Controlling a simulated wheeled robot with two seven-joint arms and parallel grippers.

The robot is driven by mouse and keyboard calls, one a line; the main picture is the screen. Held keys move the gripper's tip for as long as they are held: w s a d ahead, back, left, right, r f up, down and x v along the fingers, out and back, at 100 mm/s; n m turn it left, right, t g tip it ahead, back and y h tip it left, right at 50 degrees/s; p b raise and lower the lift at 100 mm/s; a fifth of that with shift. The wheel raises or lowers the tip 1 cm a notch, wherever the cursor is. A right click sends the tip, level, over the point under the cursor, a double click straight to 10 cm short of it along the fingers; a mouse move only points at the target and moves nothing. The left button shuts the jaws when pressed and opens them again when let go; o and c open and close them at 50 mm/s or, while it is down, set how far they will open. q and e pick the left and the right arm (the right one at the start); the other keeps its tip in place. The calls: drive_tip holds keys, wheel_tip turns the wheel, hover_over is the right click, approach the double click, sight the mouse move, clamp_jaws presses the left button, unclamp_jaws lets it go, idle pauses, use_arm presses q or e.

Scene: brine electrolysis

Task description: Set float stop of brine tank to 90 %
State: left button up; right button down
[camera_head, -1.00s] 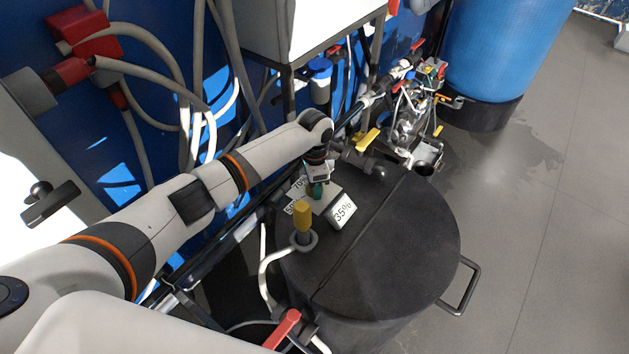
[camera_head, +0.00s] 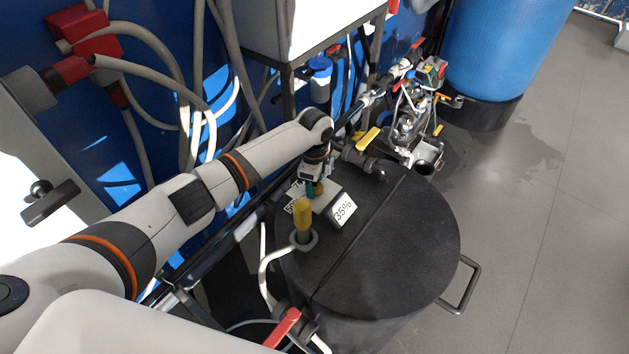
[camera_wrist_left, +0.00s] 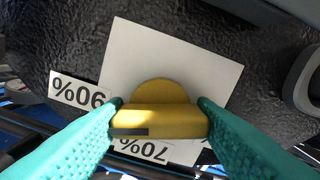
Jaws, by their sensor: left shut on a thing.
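The float stop's yellow knob (camera_wrist_left: 160,118) is a round disc with a raised bar over a white plate (camera_wrist_left: 195,58). My left gripper (camera_wrist_left: 160,120) is shut on the ends of this bar, with one green finger on each side. A dark mark lies at the bar's left end. Upside-down labels reading 90% (camera_wrist_left: 80,92) and 70% (camera_wrist_left: 143,150) show to the left and below. In the head view my left gripper (camera_head: 314,188) is over the plate on the black brine tank lid (camera_head: 400,245). A 35% label (camera_head: 344,207) faces me. My right gripper is not seen.
A yellow-topped post (camera_head: 303,216) with a grey hose stands on the lid, close in front of the plate. A yellow-handled valve (camera_head: 367,139) and pipes lie behind. A side handle (camera_head: 462,289) sticks out right. Floor (camera_head: 540,230) on the right is clear.

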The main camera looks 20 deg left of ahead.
use_arm(q)
drive_tip(key=shift+r, duration=0.1)
drive_tip(key=o, duration=1)
wheel_tip(320, 180, up, 12)
drive_tip(key=b, duration=0.3)
